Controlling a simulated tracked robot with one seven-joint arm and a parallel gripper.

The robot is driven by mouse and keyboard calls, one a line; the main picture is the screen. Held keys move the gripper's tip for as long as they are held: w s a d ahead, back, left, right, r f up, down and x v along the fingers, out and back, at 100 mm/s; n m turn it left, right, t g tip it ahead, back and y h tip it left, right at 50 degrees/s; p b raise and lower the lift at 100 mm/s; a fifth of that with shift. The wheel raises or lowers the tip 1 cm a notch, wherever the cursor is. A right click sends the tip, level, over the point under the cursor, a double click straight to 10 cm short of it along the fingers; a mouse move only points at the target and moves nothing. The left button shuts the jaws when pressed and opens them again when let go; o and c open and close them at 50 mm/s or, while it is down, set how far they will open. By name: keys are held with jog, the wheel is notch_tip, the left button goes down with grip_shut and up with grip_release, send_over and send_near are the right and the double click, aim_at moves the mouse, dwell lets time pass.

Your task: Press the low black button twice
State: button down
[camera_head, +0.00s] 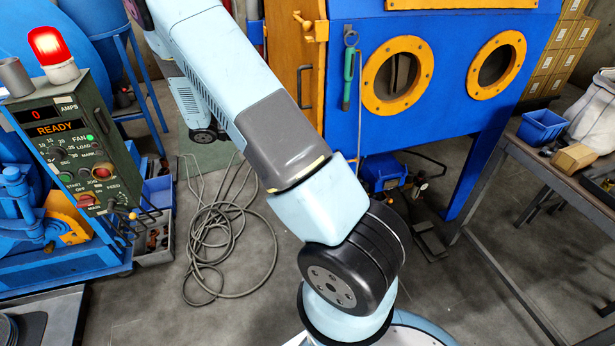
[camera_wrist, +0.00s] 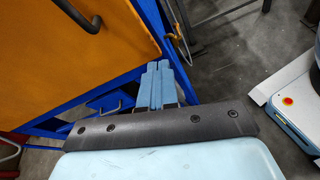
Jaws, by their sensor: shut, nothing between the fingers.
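My gripper (camera_wrist: 158,78) shows in the wrist view with its two light blue fingers closed side by side and nothing between them. It points toward the lower edge of an orange panel on a blue frame; I cannot tell whether it touches the frame. In the head view my arm reaches up to the top left and its end is out of the picture. The green control panel (camera_head: 93,138) stands at the left with several knobs and buttons. I cannot make out for certain which is the low black button. No such button shows in the wrist view.
A lit red beacon (camera_head: 50,50) stands on the control panel. The blue cabinet (camera_head: 440,105) has two orange-ringed windows and an orange door (camera_head: 287,50). A coiled cable (camera_head: 215,235) lies on the floor. A metal workbench (camera_head: 560,170) stands at the right.

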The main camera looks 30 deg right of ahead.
jog(key=w+f+n+t+h, duration=0.2)
jog(key=f+n+t, duration=0.4)
jog(key=f, duration=0.8)
jog(key=w+d+f+n+t+h, duration=0.1)
jog(key=w+f+n+t+h, duration=0.2)
jog(key=f+n+t, duration=0.4)
notch_tip(320, 180, down, 7)
jog(key=n, duration=0.4)
jog(key=shift+w+d+f+t+h, duration=0.15)
jog(key=shift+w+d+t+h, duration=0.1)
jog(key=shift+w+t+h, duration=0.1)
jog(key=shift+d, duration=0.1)
jog(key=s+d, duration=0.2)
jog(key=d, duration=0.6)
jog(key=shift+s+d, duration=0.15)
jog(key=shift+s, duration=0.05)
jog(key=shift+d, duration=0.15)
dwell(0.5)
jog(key=shift+d, duration=0.25)
